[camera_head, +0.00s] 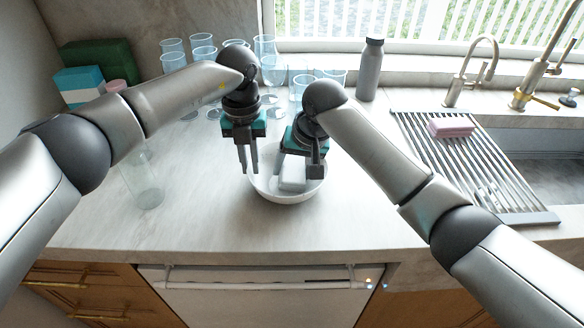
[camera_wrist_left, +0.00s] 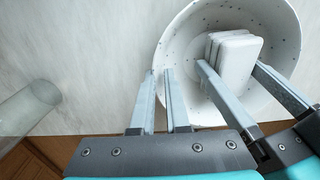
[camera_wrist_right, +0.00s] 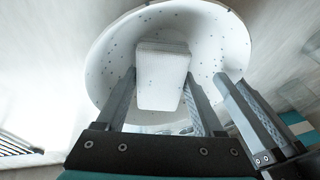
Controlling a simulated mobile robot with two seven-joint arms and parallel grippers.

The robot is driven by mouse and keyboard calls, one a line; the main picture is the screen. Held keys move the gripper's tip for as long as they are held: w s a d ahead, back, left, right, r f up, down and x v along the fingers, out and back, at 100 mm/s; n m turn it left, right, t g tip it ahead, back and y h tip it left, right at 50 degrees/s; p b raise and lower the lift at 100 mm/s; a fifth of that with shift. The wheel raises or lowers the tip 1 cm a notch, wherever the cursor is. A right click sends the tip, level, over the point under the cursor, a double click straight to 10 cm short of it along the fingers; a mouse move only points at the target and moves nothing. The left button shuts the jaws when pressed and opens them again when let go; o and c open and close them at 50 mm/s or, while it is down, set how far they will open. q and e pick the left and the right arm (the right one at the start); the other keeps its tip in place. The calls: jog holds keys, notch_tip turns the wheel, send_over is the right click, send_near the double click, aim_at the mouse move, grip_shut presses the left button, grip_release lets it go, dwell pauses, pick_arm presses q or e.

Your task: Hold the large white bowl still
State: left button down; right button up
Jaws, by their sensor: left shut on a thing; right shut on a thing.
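The large white speckled bowl (camera_head: 287,199) stands upright on the worktop near its front edge. It also shows in the left wrist view (camera_wrist_left: 182,62) and the right wrist view (camera_wrist_right: 110,52). My left gripper (camera_head: 249,172) points down at the bowl's left rim, its fingers shut on the rim wall. A white rounded block (camera_head: 292,174) is inside the bowl. My right gripper (camera_head: 302,168) reaches into the bowl with a finger on each side of the block, shut on it. In the right wrist view the block (camera_wrist_right: 162,75) sits between its fingers.
A clear glass (camera_head: 147,183) stands left of the bowl. Several clear glasses (camera_head: 172,52) and a grey bottle (camera_head: 370,70) stand at the back. A drying rack (camera_head: 480,170) with a pink sponge (camera_head: 451,128) lies right, beside the sink. The worktop between bowl and rack is mostly clear.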

jog(key=shift+s+a, duration=0.4)
jog(key=shift+a, duration=0.3)
jog(key=shift+r, duration=3.55)
jog(key=shift+a, duration=0.1)
jog(key=shift+f, duration=3.7)
jog(key=shift+f, duration=0.15)
